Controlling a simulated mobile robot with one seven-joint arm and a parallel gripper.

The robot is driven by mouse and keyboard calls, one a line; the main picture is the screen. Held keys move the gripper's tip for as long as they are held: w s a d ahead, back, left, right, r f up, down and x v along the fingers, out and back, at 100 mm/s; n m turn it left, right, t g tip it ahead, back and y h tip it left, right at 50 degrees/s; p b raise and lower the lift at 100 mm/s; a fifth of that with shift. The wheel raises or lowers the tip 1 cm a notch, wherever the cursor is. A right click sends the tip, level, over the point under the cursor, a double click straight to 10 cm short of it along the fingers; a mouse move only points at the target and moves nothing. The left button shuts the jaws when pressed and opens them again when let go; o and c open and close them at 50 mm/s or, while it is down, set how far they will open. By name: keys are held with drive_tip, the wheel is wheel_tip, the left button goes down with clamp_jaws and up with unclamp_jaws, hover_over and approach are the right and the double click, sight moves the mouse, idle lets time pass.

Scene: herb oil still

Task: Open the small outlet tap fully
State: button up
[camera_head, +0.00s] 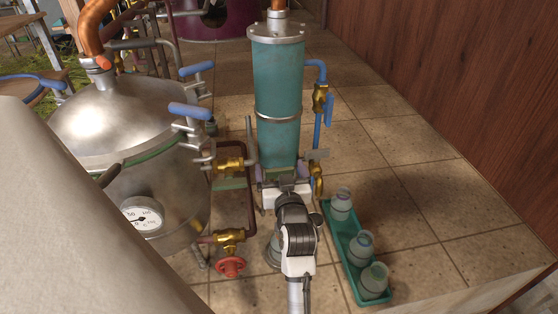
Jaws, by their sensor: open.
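My gripper (287,180) is at the foot of the teal cylinder (278,90), its white body in front of the cylinder's lower end. It is open, and its fingers are hard to make out there. I cannot tell whether this is the small outlet tap or whether another tap is hidden behind my gripper. I cannot see contact between the fingers and any handle.
A teal tray (343,258) with 3 jars stands at the right. A steel still (120,110) with a dial gauge (142,215) and blue handles fills the left. Brass valves (230,163) and a red handwheel (230,267) lie between. Tiled floor at the right is clear.

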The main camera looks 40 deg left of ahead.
drive_tip(key=shift+x, duration=1.3)
drive_tip(key=c, duration=1)
drive_tip(key=shift+f, duration=0.1)
